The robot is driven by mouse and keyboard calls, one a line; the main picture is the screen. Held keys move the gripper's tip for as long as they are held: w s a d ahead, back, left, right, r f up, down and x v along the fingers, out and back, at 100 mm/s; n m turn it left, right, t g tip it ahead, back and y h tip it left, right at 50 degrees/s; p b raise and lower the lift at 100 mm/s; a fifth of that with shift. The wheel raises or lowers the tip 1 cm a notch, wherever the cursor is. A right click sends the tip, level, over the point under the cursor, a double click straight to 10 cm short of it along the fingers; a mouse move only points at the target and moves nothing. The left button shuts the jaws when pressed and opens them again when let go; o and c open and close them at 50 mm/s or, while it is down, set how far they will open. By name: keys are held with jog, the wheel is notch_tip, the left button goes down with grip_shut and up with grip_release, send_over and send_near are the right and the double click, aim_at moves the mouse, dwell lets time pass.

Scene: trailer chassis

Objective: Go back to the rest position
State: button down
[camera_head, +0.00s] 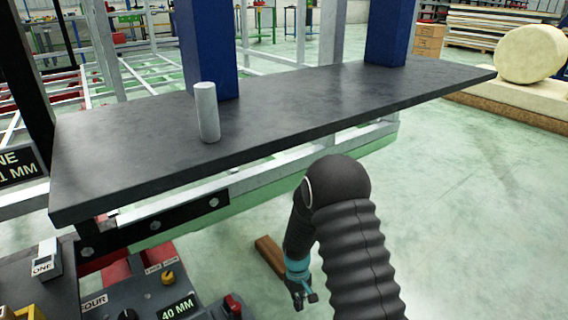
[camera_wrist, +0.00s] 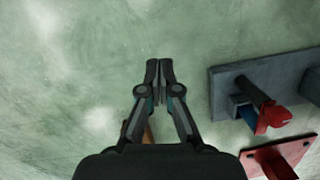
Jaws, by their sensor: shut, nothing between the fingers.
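My gripper (camera_head: 306,299) points down over the green floor, below the front edge of the dark shelf, to the right of the grey control box. In the wrist view my gripper (camera_wrist: 159,68) has its fingertips together with nothing between them. My dark ribbed arm fills the lower middle of the head view and hides part of the floor. A light grey cylinder (camera_head: 207,112) stands upright on the dark shelf (camera_head: 310,100), well apart from my gripper.
A brown wooden block (camera_head: 269,256) lies on the floor beside my gripper. A grey box (camera_head: 150,300) with a "40 MM" label and a red knob (camera_head: 233,305) is at lower left. Blue posts (camera_head: 208,45) rise behind the shelf. The floor at right (camera_head: 470,220) is clear.

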jog(key=s+d+r+m+t+p, duration=0.1)
jog(key=s+r, duration=0.7)
jog(key=r, duration=0.8)
jog(key=s+d+r+m+t+p, duration=0.2)
jog(key=s+r, duration=0.6)
jog(key=r, duration=0.9)
jog(key=s+d+r+m+t+p, duration=0.2)
jog(key=s+d+r+t+p, duration=0.2)
jog(key=r, duration=1.3)
jog(key=s+d+p, duration=0.2)
jog(key=s+d, duration=0.1)
jog(key=d, duration=0.1)
jog(key=shift+s+d+t, duration=0.15)
jog(key=shift+s+t, duration=0.15)
jog(key=shift+s, duration=0.1)
